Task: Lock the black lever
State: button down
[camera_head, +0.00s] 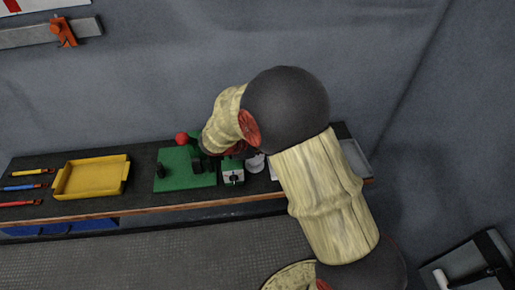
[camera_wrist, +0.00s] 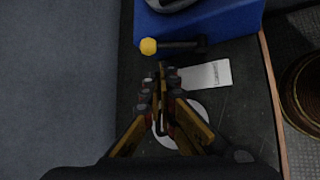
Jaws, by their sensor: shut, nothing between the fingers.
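A green base plate (camera_head: 184,182) lies on the bench in the head view. A short black upright part (camera_head: 161,170) stands at its left, and a red ball knob (camera_head: 182,138) shows at its back. I cannot tell surely which part is the black lever. My gripper (camera_wrist: 163,80) is shut and empty in the wrist view, above the dark bench top and partly over a white round disc (camera_wrist: 191,113). In the head view my arm hides the gripper and some of the bench behind it. The lever is not clearly seen in the wrist view.
A small green switch box (camera_head: 233,174) stands right of the plate. A yellow tray (camera_head: 92,178) and several coloured-handled tools (camera_head: 22,187) lie left. The wrist view shows a blue box (camera_wrist: 200,20), a yellow-ended black tool (camera_wrist: 178,45) and a white card (camera_wrist: 205,75).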

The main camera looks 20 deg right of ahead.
jog(key=b+x, duration=0.1)
jog(key=x, duration=0.6)
jog(key=shift+s+a+r+m+t+h+b, duration=0.1)
jog(key=shift+s+r+m+t+h+b, duration=0.3)
jog(key=shift+b, duration=2.1)
jog(key=t+b, duration=0.1)
jog(key=b, duration=0.3)
jog(key=shift+s+a+r+m, duration=0.1)
jog(key=shift+m, duration=0.2)
jog(key=r+t+h+b, duration=0.1)
jog(key=b, duration=0.2)
jog(key=shift+s+m+t, duration=0.3)
jog(key=shift+s, duration=0.05)
jog(key=shift+s+a+r+b, duration=0.2)
jog(key=shift+s+r+b, duration=0.4)
jog(key=shift+b, duration=0.4)
jog(key=shift+s+a+r+b, duration=0.2)
jog(key=shift+s+r, duration=0.1)
jog(key=shift+s, duration=0.3)
jog(key=shift+s+a+r+b, duration=0.2)
jog(key=shift+s+r, duration=0.05)
jog(key=shift+s, duration=0.5)
jog(key=shift+f, duration=0.1)
